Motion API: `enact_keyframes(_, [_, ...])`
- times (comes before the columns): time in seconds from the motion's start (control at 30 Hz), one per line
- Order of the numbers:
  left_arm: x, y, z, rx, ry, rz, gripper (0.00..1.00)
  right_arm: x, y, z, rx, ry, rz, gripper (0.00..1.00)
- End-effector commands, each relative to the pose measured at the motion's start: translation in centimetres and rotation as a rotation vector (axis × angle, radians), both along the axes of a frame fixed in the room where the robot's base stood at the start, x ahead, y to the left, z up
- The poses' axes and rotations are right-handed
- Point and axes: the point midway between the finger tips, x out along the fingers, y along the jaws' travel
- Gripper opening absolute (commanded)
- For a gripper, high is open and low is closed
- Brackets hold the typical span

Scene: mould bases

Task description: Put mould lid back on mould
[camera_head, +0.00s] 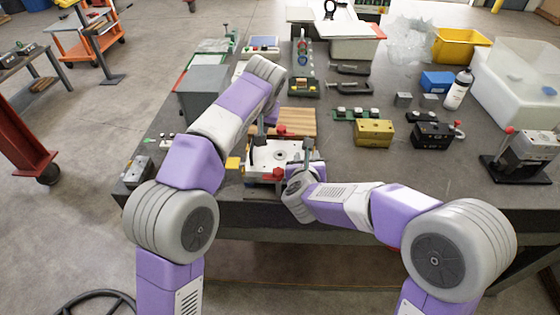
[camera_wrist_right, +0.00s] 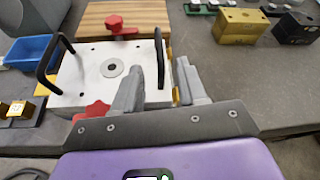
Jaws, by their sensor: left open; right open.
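The mould lid, a white plate (camera_head: 272,155) with a round metal centre and a black handle on each side, lies flat near the table's front edge. It also shows in the right wrist view (camera_wrist_right: 92,70). I cannot tell how it sits on the mould below, which is mostly hidden. My left gripper (camera_head: 262,122) is open above the plate's left and rear part; its tips are hard to make out. My right gripper (camera_wrist_right: 158,84) is open, with its fingers on either side of the right black handle (camera_wrist_right: 158,58); I cannot tell whether they touch it.
Red knobs stand behind (camera_wrist_right: 115,24) and in front (camera_wrist_right: 95,109) of the plate. A wooden board (camera_head: 299,120) lies behind it. A grey box (camera_head: 203,93) stands left, and yellow (camera_head: 374,132) and black (camera_head: 432,134) blocks stand right. The table's front right is fairly clear.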

Motion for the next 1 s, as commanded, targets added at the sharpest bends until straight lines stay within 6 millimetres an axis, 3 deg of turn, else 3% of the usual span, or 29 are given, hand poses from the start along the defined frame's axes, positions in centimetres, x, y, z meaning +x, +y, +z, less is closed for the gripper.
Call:
enact_keyframes(0.2, [0.0,0.0,0.0,0.0,0.0,0.0,0.41,-2.5,0.3,1.0,0.0,-0.001,0.001,0.42])
enact_keyframes(0.53, [0.0,0.0,0.0,0.0,0.0,0.0,0.41,-2.9,0.3,1.1,-0.001,0.001,-0.001,0.42])
enact_keyframes(0.9, [0.0,0.0,0.0,0.0,0.0,0.0,0.97,-2.9,0.3,1.1,-0.001,0.001,0.0,0.42])
enact_keyframes(1.0, [0.0,0.0,0.0,0.0,0.0,0.0,1.0,-2.9,0.3,1.1,-0.001,0.0,0.0,0.42])
